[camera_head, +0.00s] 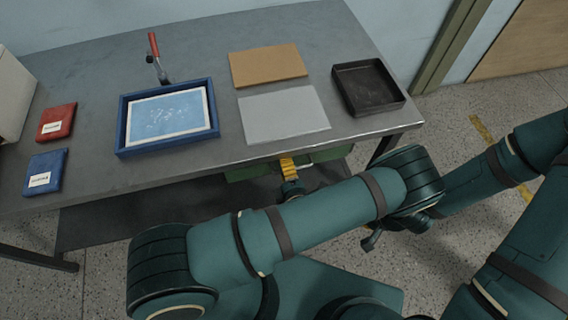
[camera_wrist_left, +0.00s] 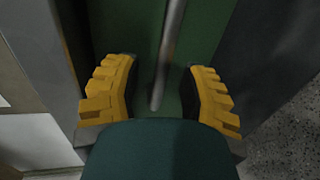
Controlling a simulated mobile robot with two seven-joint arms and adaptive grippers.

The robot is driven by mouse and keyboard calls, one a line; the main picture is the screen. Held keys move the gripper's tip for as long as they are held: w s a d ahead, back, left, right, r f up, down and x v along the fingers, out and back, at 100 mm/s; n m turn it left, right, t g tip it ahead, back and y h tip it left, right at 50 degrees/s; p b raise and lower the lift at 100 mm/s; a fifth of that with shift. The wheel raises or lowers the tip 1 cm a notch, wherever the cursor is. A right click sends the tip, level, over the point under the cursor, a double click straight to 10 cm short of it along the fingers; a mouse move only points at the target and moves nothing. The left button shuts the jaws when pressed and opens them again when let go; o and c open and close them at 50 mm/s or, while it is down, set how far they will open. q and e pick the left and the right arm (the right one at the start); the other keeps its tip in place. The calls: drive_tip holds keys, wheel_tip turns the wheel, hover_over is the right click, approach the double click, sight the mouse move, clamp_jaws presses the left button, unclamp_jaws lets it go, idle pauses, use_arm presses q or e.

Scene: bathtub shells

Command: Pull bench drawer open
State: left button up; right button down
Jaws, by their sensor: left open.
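The bench drawer is green and sits under the bench top; its front (camera_head: 245,173) shows partly in the head view, behind my left gripper (camera_head: 288,168). In the left wrist view the green front (camera_wrist_left: 205,30) fills the middle, with a grey bar handle (camera_wrist_left: 167,60) running along it. My left gripper (camera_wrist_left: 163,92) is open, with one yellow finger on each side of the bar's near end. Whether a finger touches the bar cannot be told. My right arm comes in from the right; dark parts at its end (camera_head: 385,232) are partly covered by my left arm.
The grey bench (camera_head: 215,60) carries a blue frame tray (camera_head: 118,128), a red-handled tool (camera_head: 154,50), a brown board (camera_head: 267,66), a grey sheet (camera_head: 283,115), a black tray (camera_head: 368,86), and red (camera_head: 57,121) and blue (camera_head: 45,172) packets. Open floor lies right of the bench.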

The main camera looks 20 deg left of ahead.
use_arm(q)
drive_tip(key=shift+w, duration=0.1)
drive_tip(key=shift+o, duration=0.2)
clamp_jaws()
